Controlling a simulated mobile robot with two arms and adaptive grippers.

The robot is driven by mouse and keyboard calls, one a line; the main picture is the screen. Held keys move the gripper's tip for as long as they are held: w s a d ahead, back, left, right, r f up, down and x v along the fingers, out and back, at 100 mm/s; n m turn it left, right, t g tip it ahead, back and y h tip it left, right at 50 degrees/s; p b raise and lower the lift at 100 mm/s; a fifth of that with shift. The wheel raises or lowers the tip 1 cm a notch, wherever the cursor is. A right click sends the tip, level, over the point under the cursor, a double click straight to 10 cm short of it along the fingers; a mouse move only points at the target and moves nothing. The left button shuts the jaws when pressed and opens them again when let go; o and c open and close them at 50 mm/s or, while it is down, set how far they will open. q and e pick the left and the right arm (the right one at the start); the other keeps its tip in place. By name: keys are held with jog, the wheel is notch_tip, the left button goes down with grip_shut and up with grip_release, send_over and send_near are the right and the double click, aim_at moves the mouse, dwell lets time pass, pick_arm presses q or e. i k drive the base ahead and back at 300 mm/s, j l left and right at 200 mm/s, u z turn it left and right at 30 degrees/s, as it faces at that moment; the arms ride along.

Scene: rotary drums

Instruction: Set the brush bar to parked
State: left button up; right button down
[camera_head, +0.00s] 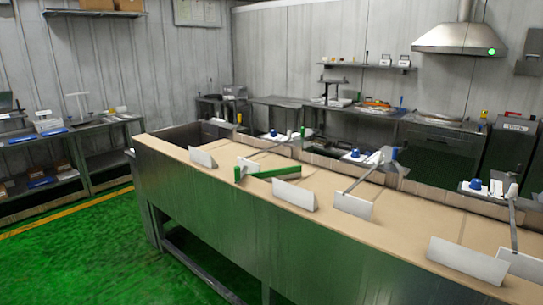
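Neither of my grippers shows in the camera_head view. No part is clearly marked as the brush bar, so I cannot tell which one it is. A green bar (274,173) with a short crosspiece lies low over the tan top of the long bench, left of the middle. A thin grey bar (364,176) slants up from a white plate (354,206) to a grey-and-blue head at the bench's far edge. A similar grey bar (513,222) rises at the far right. Any parked mark is too small to make out.
The long bench (222,206) crosses the view with several upright white plates on its tan top. Small blue knobs (356,153) stand along its far side. A side shelf bench (87,138) stands at left. The green floor (75,250) at front left is clear.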

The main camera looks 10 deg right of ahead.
aim_at(295, 171)
jog(key=i+j, duration=0.2)
jog(key=i, duration=0.3)
jog(key=i+j+z, duration=0.1)
jog(key=i, duration=0.35)
jog(key=j, duration=0.1)
